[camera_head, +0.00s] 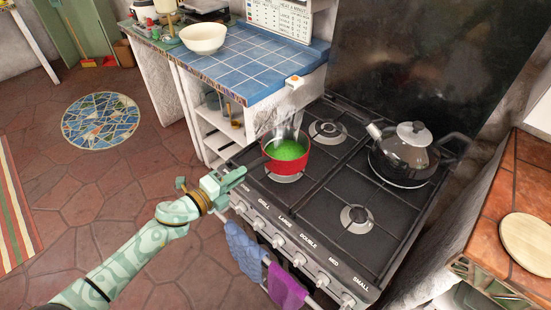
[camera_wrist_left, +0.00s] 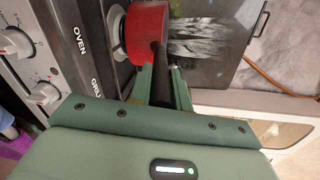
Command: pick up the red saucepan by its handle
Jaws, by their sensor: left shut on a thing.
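The red saucepan (camera_head: 270,163) is at the front left burner of the black stove, upright, with bright green contents and steam rising. In the left wrist view, the saucepan (camera_wrist_left: 146,32) is straight ahead, and its dark handle (camera_wrist_left: 160,62) runs back between my fingers. My left gripper (camera_head: 240,174) reaches in from the left over the stove's front edge. It is shut on the handle, as the left wrist view also shows. I cannot tell whether the pan's base touches the grate. My right gripper is in neither view.
A kettle (camera_head: 404,160) with a glass body stands on the back right burner. The front right burner (camera_head: 357,217) is bare. Blue (camera_head: 243,250) and purple (camera_head: 287,285) towels hang below the knobs. A blue tiled counter (camera_head: 250,62) with a white bowl (camera_head: 203,39) adjoins the stove.

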